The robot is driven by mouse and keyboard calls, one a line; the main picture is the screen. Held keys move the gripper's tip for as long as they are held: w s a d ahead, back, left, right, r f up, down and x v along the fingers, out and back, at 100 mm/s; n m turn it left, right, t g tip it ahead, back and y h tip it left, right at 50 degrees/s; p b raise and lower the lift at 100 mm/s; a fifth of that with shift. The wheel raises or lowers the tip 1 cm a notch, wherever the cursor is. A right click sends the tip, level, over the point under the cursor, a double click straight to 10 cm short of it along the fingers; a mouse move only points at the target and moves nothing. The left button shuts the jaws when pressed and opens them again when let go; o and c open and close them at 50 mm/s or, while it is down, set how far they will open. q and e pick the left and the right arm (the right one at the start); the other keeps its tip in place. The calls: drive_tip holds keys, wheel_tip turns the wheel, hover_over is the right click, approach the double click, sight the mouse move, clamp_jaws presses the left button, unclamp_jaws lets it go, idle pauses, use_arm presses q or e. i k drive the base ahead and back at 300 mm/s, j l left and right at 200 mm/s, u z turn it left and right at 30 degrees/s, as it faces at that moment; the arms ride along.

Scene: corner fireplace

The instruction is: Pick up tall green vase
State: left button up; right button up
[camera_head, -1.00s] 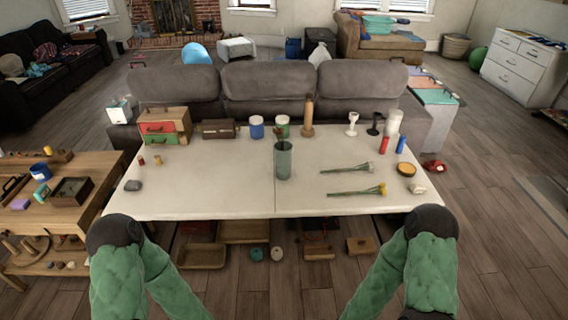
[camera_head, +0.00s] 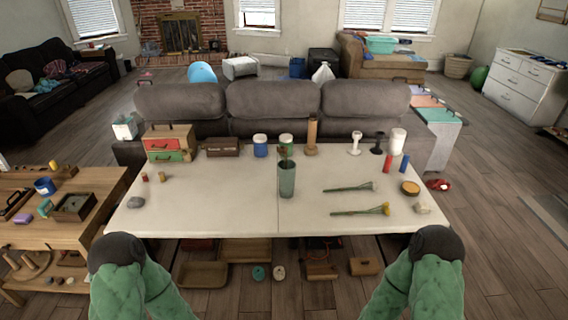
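The tall green vase (camera_head: 287,180) stands upright near the middle of the white table (camera_head: 230,212). It is a grey-green cylinder with something dark and thin standing in its mouth.
Two flower stems (camera_head: 360,210) lie right of the vase. Behind it stand a wooden bottle-like piece (camera_head: 312,136), lidded jars (camera_head: 260,146), and a drawer box (camera_head: 168,143). Candlesticks (camera_head: 356,143) stand at the back right. The table's front left is mostly clear.

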sight(286, 178)
drive_tip(key=i+l, duration=0.1)
drive_tip(key=i, duration=0.3)
drive_tip(key=i+l, duration=0.1)
drive_tip(key=i, duration=0.35)
